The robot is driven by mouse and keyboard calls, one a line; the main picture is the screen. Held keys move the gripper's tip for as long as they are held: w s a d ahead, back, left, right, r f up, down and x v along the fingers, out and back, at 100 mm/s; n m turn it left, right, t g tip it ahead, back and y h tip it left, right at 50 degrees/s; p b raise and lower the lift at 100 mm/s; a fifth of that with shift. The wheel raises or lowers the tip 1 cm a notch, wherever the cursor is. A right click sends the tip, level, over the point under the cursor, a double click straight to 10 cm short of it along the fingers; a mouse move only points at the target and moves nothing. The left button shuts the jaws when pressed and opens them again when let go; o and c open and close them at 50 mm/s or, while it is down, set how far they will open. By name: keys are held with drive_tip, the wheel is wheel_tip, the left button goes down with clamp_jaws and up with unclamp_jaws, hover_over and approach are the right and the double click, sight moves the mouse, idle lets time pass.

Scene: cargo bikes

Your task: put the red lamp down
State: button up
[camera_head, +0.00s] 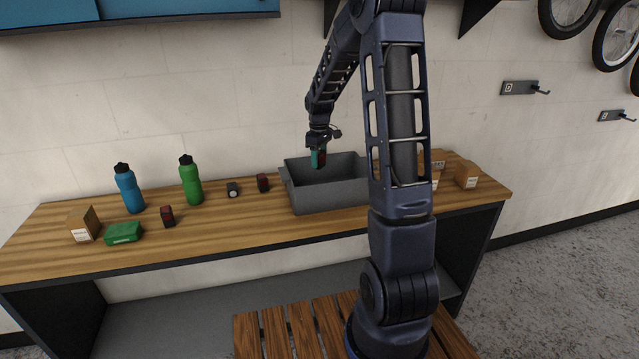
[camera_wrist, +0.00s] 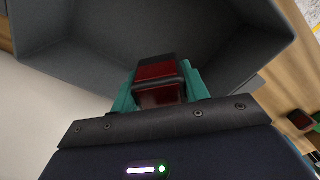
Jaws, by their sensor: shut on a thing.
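My gripper (camera_head: 318,158) is over the grey bin (camera_head: 330,197) on the wooden bench, with its fingers pointing down. It is shut on a red lamp (camera_wrist: 160,82), a small block with a red face and dark housing, held between the teal fingers. In the head view only a sliver of the held lamp (camera_head: 323,159) shows beside a finger. The wrist view shows the bin's inside (camera_wrist: 100,45) beyond the lamp, and no other object shows in it. I cannot tell how far the lamp is above the bin's floor.
Two more red-and-black lamps stand left of the bin, one near it (camera_head: 263,183) and one farther left (camera_head: 168,216). Also on the bench are a small dark lamp (camera_head: 233,190), green bottle (camera_head: 191,181), blue bottle (camera_head: 129,189), green box (camera_head: 123,233) and cardboard boxes (camera_head: 83,224).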

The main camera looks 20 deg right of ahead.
wheel_tip(320, 180, down, 11)
drive_tip(key=shift+r, duration=0.15)
idle(0.4)
drive_tip(key=shift+f, duration=0.2)
drive_tip(key=o, duration=1)
